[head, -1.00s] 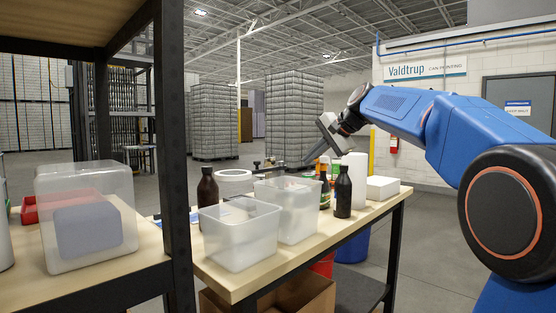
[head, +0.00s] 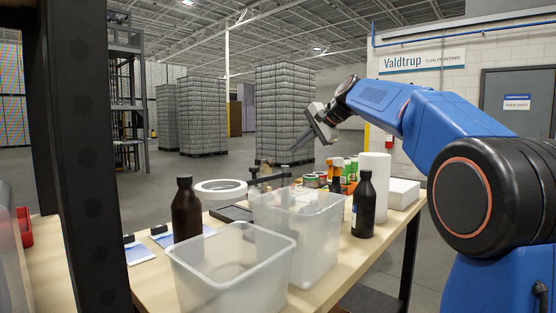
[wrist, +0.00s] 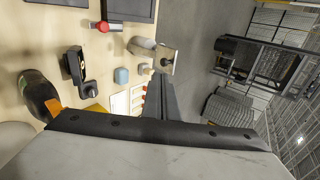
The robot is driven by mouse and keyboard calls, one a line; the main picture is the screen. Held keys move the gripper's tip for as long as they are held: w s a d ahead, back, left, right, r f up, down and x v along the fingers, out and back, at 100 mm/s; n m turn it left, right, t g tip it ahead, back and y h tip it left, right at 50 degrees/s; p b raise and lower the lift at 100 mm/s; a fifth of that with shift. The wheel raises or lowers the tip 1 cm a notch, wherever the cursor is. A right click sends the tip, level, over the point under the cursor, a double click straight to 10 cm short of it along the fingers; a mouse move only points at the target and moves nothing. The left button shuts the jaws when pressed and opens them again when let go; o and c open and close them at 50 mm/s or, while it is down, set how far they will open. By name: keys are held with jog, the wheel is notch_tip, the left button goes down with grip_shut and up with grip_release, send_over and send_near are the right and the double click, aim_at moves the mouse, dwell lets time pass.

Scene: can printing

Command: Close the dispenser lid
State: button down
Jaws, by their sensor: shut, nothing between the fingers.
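I cannot pick out a dispenser or its lid for certain in either view. A white cylinder (head: 372,200) stands upright at the right of the bench, and a low white box (head: 403,193) lies behind it; I cannot tell if either is the dispenser. My gripper (head: 300,146) is raised above the far side of the bench, pointing down and left, apart from everything. Its dark fingers (wrist: 160,100) are together and empty in the wrist view.
Two translucent bins (head: 235,275) stand at the bench's front. Brown bottles (head: 186,210) (head: 363,205) flank them. A white tape ring (head: 221,185) lies behind. A dark shelf post (head: 85,150) rises at left. Can pallets (head: 286,110) stand far back on open floor.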

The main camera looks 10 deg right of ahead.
aim_at(273, 165)
jog(key=x, duration=1)
jog(key=shift+w+a, duration=0.1)
jog(key=shift+w, duration=0.1)
jog(key=shift+w+r+g, duration=0.1)
jog(key=shift+r+g, duration=0.1)
jog(key=shift+g, duration=0.1)
